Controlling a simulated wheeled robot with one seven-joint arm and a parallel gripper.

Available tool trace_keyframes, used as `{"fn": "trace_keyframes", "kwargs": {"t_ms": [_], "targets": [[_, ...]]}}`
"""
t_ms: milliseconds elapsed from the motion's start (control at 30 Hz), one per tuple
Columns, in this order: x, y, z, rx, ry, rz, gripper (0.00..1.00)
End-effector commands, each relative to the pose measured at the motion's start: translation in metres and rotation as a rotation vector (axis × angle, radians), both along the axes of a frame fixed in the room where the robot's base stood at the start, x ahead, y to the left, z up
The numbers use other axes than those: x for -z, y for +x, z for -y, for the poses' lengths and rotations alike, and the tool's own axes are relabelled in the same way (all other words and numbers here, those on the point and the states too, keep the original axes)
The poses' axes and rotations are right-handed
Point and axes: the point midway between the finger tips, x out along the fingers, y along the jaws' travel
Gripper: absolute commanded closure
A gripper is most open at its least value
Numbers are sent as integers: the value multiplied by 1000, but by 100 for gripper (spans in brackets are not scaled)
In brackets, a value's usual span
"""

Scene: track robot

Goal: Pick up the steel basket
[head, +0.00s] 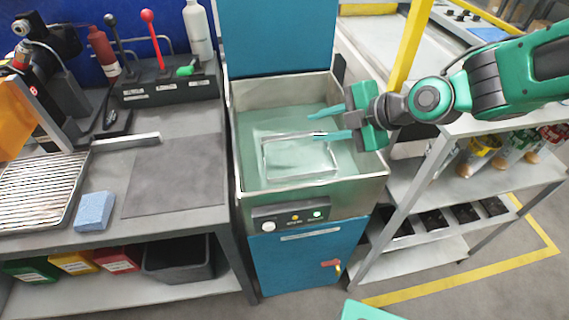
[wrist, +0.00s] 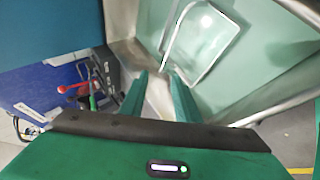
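The steel basket (head: 300,178) sits low in the liquid of a steel tank (head: 381,183). Its rectangular wire rim shows, and the rest is hard to make out through the greenish liquid. My gripper (head: 317,126) reaches in from the right above the tank. Its two green fingers are apart, with nothing between them, near the basket's far rim. In the wrist view, the basket's rim (wrist: 187,77) lies beyond the fingertips of my gripper (wrist: 158,75). I cannot tell whether a finger touches the rim.
The tank has a raised blue lid (head: 277,38) behind it and a control panel in front. A workbench (head: 180,170) on the left holds a blue sponge (head: 94,211), a wire rack and levers. A shelf (head: 420,205) and a yellow post (head: 408,45) stand on the right.

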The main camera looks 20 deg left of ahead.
Motion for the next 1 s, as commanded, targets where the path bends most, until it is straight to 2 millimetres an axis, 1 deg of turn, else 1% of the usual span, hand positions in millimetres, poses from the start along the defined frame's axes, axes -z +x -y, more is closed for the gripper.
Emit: {"fn": "trace_keyframes", "kwargs": {"t_ms": [33,67,200,400,467,567,833,1000], "targets": [[9,2,-4,-1,11,26,71],[13,4,-4,10,20,40,71],[30,10,10,94,60,75,71],[42,17,28,182,91,116,71],[44,18,30,193,95,122,71],[49,24,25,201,97,126,71],[70,42,-4,201,96,125,71],[77,49,-14,202,96,126,71]]}}
